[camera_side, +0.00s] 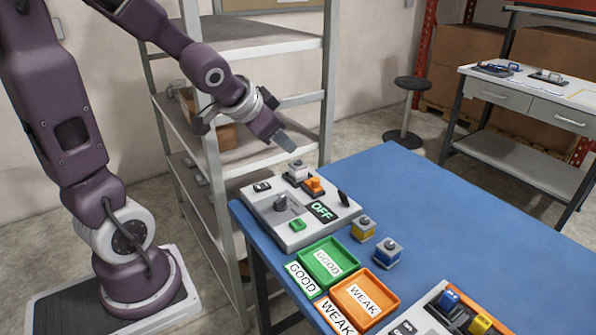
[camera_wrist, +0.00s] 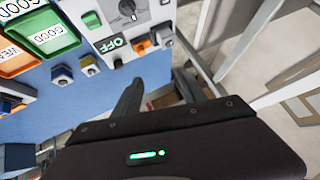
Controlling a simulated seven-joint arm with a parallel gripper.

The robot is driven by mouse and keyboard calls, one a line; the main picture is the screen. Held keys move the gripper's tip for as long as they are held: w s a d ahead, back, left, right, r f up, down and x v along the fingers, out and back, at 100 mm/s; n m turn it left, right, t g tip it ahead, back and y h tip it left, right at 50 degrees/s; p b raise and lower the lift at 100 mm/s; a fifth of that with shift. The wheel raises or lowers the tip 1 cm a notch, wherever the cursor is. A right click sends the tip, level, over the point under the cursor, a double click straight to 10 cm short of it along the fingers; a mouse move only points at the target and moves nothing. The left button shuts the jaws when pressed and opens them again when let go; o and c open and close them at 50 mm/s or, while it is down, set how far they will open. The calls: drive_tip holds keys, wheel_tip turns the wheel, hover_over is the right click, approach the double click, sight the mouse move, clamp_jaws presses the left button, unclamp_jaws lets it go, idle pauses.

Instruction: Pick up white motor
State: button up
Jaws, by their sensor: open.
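The white motor (camera_side: 297,169) sits in a dark holder at the back corner of the grey test box (camera_side: 262,219). In the wrist view the white motor (camera_wrist: 165,35) is near the top centre, beyond my fingertips, beside an orange part. My gripper (camera_side: 284,141) is above and behind the box in the side view, apart from the motor. In the wrist view my gripper (camera_wrist: 158,82) has its two fingers spread, with nothing between them.
An orange part (camera_side: 314,186) and an OFF display (camera_side: 322,210) are on the box. A yellow motor (camera_side: 363,229) and blue motor (camera_side: 388,253) stand on the blue table (camera_side: 450,225). Green GOOD (camera_side: 329,259) and orange WEAK (camera_side: 363,298) trays lie in front. A shelf rack (camera_side: 329,80) stands behind.

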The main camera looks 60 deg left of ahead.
drive_tip(key=t+h, duration=0.1)
drive_tip(key=t, duration=0.1)
approach(293, 165)
drive_tip(key=w+r, duration=0.1)
drive_tip(key=w, duration=0.2)
drive_tip(key=f+t+h, duration=0.1)
drive_tip(key=a+f+t, duration=0.1)
drive_tip(key=f, duration=0.1)
drive_tip(key=a+f+h, duration=0.1)
drive_tip(key=f, duration=0.1)
drive_tip(key=shift+s+t+h, duration=0.15)
drive_tip(key=shift+t+h, duration=0.15)
drive_tip(key=shift+t, duration=0.1)
drive_tip(key=shift+s+f+t, duration=0.1)
drive_tip(key=shift+f+t, duration=0.05)
drive_tip(key=shift+t, duration=0.15)
drive_tip(key=x, duration=0.7)
drive_tip(key=shift+d, duration=0.15)
clamp_jaws()
